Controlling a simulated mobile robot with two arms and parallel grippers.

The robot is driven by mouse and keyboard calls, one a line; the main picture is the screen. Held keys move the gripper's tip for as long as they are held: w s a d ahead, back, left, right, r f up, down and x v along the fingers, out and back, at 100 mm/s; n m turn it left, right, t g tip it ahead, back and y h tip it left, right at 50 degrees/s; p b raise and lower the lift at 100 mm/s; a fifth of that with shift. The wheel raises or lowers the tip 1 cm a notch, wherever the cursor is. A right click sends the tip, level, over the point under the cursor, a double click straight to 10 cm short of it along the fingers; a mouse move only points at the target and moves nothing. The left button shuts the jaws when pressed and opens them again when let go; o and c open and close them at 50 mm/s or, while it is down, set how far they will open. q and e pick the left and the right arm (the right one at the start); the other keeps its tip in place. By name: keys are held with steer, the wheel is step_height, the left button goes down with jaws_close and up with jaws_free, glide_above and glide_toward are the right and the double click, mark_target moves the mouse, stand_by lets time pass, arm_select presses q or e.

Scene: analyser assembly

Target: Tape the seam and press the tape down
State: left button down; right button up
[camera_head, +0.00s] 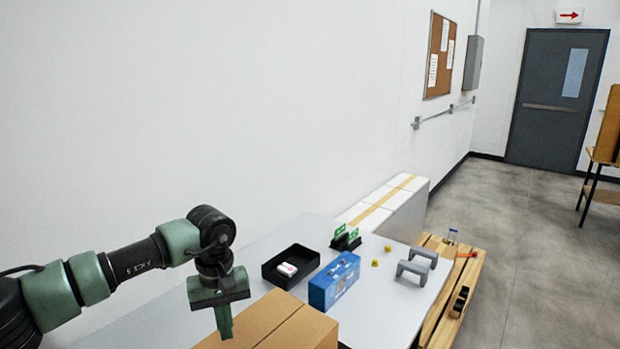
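A brown cardboard box (305,334) stands at the near edge of the view, cut off at the bottom. A seam line runs across its top. My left gripper (225,334) points down beside the box's left part, in front of it in the picture. Its fingers look together, with nothing seen between them. I cannot tell whether the fingertips touch the box. A small black item that looks like a tape dispenser (459,301) lies on a wooden pallet-like surface (437,318) at the right. My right gripper is not in view.
On the grey table (376,308) are a black tray (272,272) with a white item, a blue box (334,281), green boards in a black holder (346,239), yellow pieces (375,263) and grey brackets (413,271). White taped boxes (407,205) stand behind. A wall bounds the left.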

arm_select(q)
steer(key=shift+f+b, duration=0.35)
steer(key=shift+f, duration=0.15)
steer(key=shift+f+b, duration=0.9)
steer(key=shift+f, duration=0.3)
stand_by(1.1)
stand_by(0.6)
step_height(320, 180, up, 6)
steer(key=p, duration=0.3)
stand_by(0.4)
